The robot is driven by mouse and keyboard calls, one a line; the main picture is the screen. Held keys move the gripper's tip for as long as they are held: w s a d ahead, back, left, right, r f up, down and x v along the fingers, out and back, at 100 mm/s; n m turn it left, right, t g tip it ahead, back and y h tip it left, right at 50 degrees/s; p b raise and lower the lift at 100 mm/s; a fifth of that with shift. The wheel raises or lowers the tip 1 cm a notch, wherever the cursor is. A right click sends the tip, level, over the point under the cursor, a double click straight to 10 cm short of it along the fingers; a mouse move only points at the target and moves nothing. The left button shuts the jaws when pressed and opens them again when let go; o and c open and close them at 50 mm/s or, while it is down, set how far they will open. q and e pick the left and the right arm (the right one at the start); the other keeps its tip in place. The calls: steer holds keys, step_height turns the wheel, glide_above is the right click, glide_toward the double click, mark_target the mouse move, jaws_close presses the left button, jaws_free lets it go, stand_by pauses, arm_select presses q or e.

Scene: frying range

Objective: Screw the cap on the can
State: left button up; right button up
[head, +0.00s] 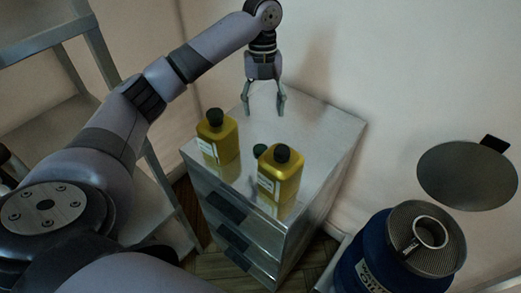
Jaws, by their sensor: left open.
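A small dark green cap (260,149) lies on the metal cabinet top between two yellow bottles. A blue can (365,262) with partly visible lettering including "OIL" stands at the lower right; its grey top carries a round metal neck (430,232) that looks open. My left gripper (265,113) is open and empty, pointing down over the back of the cabinet top, behind the cap and apart from it. My right gripper is not in view.
The yellow bottles, left (218,138) and right (280,174), stand upright with dark tops close to the cap. The metal cabinet (325,130) has free room at its back right. A grey disc (468,176) is above the can. A shelf rack (45,47) stands left.

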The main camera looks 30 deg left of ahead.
arm_select(q)
step_height(320, 180, down, 4)
steer(key=p, duration=0.2)
glide_above(261, 149)
steer(key=f, duration=0.3)
steer(key=shift+w+d+f, duration=0.15)
steer(key=shift+w+f, duration=0.1)
steer(key=shift+f, duration=0.45)
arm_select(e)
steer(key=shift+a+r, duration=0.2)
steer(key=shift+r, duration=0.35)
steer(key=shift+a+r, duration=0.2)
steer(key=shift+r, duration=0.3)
arm_select(q)
steer(key=shift+f, duration=0.2)
steer(key=f, duration=0.1)
steer(key=f+p, duration=0.1)
steer(key=f, duration=0.2)
steer(key=shift+s+a+f+p, duration=0.15)
steer(key=shift+a+f+p, duration=0.1)
steer(key=shift+a+p, duration=0.1)
steer(key=shift+f, duration=0.2)
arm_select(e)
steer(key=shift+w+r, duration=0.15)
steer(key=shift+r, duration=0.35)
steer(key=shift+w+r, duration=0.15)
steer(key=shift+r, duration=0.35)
